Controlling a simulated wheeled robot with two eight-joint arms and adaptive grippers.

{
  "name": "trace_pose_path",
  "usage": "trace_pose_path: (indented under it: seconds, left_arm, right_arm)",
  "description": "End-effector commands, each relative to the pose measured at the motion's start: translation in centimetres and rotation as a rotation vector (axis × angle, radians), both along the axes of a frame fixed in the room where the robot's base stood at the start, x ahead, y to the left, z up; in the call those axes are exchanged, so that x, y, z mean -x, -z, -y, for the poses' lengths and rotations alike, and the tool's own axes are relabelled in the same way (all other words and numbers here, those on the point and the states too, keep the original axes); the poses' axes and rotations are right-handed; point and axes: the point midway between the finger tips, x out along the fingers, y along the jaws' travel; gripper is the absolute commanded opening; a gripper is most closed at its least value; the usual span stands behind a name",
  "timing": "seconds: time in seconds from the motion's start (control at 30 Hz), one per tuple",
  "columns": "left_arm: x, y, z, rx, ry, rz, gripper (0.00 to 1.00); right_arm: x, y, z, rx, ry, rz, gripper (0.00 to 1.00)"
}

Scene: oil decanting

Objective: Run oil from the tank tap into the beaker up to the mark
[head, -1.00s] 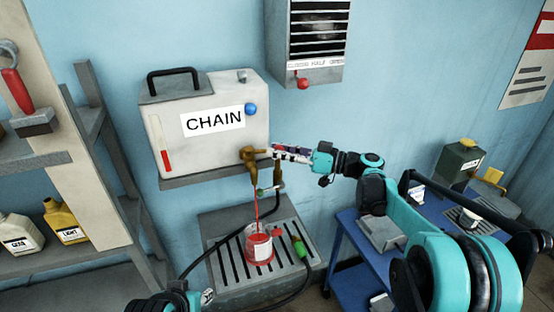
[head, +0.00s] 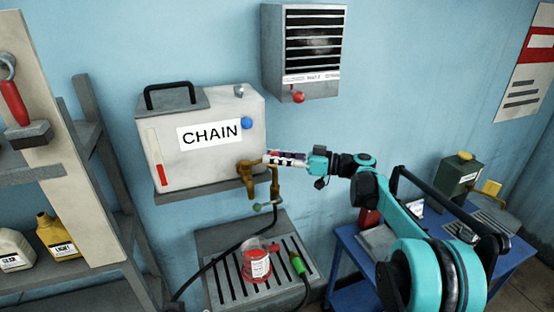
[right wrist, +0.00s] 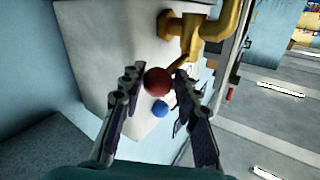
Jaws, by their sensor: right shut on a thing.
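The tank (head: 205,160), labelled CHAIN, stands on a wall shelf with a brass tap (head: 248,180) at its lower right. My right gripper (head: 274,157) is at the tap, shut on its lever. In the right wrist view the lever's red knob (right wrist: 157,82) sits between the two fingers. No stream shows between tap and beaker. The beaker's mark is too small to make out. My left gripper is not in view.
A green-ended nozzle (head: 297,262) on a black hose lies on the tray beside the beaker. A heater (head: 304,50) hangs above right. A blue table (head: 350,240) stands at right, and shelves with oil bottles (head: 58,237) at left.

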Motion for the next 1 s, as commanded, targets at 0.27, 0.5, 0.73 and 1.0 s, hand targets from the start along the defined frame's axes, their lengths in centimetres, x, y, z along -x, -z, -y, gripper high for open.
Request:
trace_pose_path:
  seconds: [0.27, 0.5, 0.73, 1.0]
  left_arm:
    - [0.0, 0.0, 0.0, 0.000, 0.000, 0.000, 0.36]
    - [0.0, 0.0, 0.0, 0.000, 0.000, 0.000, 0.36]
    - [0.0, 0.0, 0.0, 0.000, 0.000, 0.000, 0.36]
    - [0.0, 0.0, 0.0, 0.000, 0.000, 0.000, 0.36]
  right_arm:
    - [-0.3, -0.3, -0.1, -0.008, 0.010, 0.000, 0.00]
    - [-0.2, -0.2, -0.1, -0.005, 0.007, 0.000, 0.49]
    - [-0.2, -0.1, -0.1, -0.003, 0.006, 0.000, 0.49]
    - [0.1, -0.1, 1.1, -0.003, 0.008, 0.000, 0.49]
